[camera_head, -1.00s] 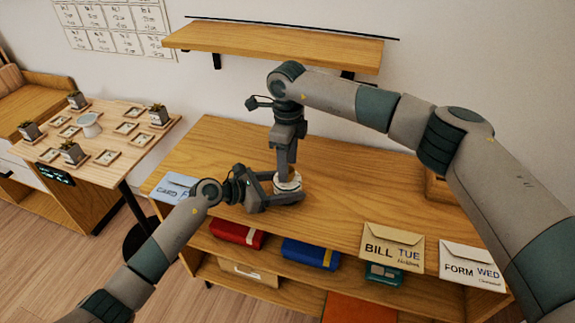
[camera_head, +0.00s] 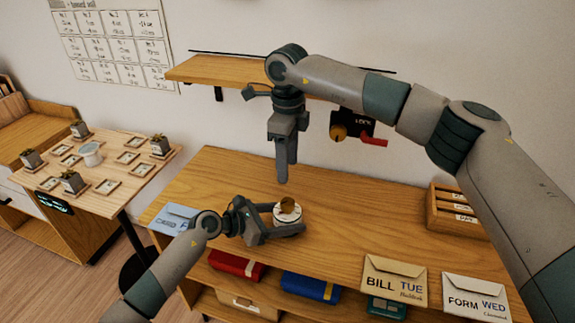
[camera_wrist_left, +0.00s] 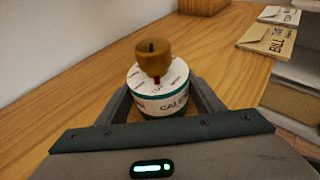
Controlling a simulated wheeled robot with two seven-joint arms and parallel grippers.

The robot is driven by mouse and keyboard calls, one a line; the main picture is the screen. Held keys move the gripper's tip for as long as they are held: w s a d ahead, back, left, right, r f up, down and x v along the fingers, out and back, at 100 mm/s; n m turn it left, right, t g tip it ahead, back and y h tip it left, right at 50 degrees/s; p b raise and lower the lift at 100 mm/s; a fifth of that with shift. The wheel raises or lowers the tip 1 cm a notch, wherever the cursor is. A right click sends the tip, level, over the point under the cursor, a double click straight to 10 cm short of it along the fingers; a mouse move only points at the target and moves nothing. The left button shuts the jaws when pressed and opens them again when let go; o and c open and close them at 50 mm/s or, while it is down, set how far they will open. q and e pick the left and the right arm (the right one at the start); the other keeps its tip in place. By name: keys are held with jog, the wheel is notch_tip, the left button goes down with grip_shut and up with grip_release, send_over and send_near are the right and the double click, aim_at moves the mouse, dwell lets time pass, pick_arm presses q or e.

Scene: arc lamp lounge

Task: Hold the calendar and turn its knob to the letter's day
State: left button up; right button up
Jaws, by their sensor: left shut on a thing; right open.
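The calendar (camera_head: 287,220) is a round white drum with a wooden knob (camera_head: 289,206) on top, standing on the wooden counter. In the left wrist view the calendar (camera_wrist_left: 158,92) shows a teal band and lettering, and its knob (camera_wrist_left: 153,57) has a dark slot and a red mark by its base. My left gripper (camera_head: 285,222) is shut on the calendar from the side. My right gripper (camera_head: 285,175) is open and empty above the knob, apart from it. Letters lie on the counter: a blue one (camera_head: 172,219) at left, BILL TUE (camera_head: 394,281) and FORM WED (camera_head: 475,299) at front right.
A wooden sorter (camera_head: 455,212) stands at the counter's right end. A wall shelf (camera_head: 232,72) and a dark panel with a red lever (camera_head: 372,141) are behind. Red (camera_head: 236,265) and blue (camera_head: 310,286) items lie below. The side table (camera_head: 110,190) holds small plants.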

pick_arm(q)
jog(key=o, duration=1.5)
jog(key=shift+c, duration=0.2)
jog(key=shift+a, duration=0.1)
jog(key=v, duration=1.2)
